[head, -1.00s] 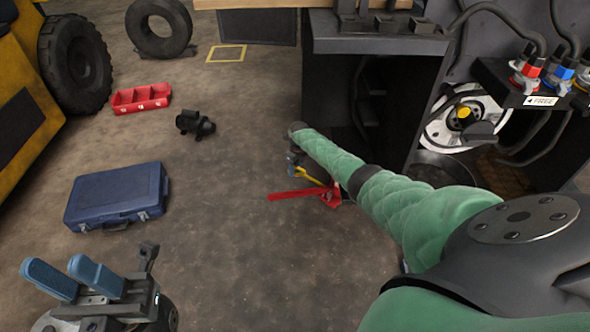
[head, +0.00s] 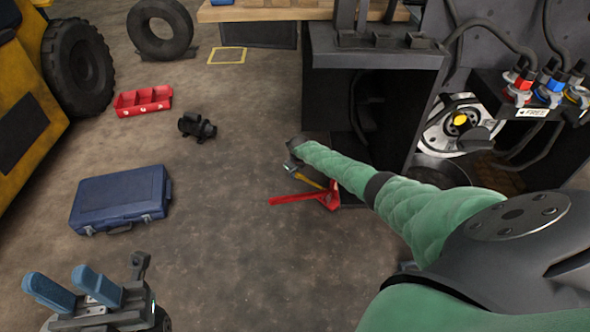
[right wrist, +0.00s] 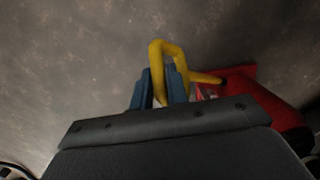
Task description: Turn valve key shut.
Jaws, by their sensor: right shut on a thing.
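The yellow valve key (head: 311,182) is low in the middle of the head view, partly hidden by my right arm. Its bent yellow bar shows as a loop in the right wrist view (right wrist: 176,50). My right gripper (right wrist: 160,88) has its blue fingers closed around one leg of that loop. In the head view the right gripper (head: 291,168) is small and mostly hidden by its wrist. A red part (head: 332,196) with a long red bar is beside the key, and its red body (right wrist: 262,100) is right of the fingers. My left gripper (head: 72,288) is open and empty at bottom left.
A dark cabinet-like frame (head: 375,50) stands right of the key, with hoses and coloured couplings (head: 548,85) at upper right. A blue case (head: 118,200), a red tray (head: 143,100) and a black fitting (head: 197,126) lie on the floor. Floor between case and key is clear.

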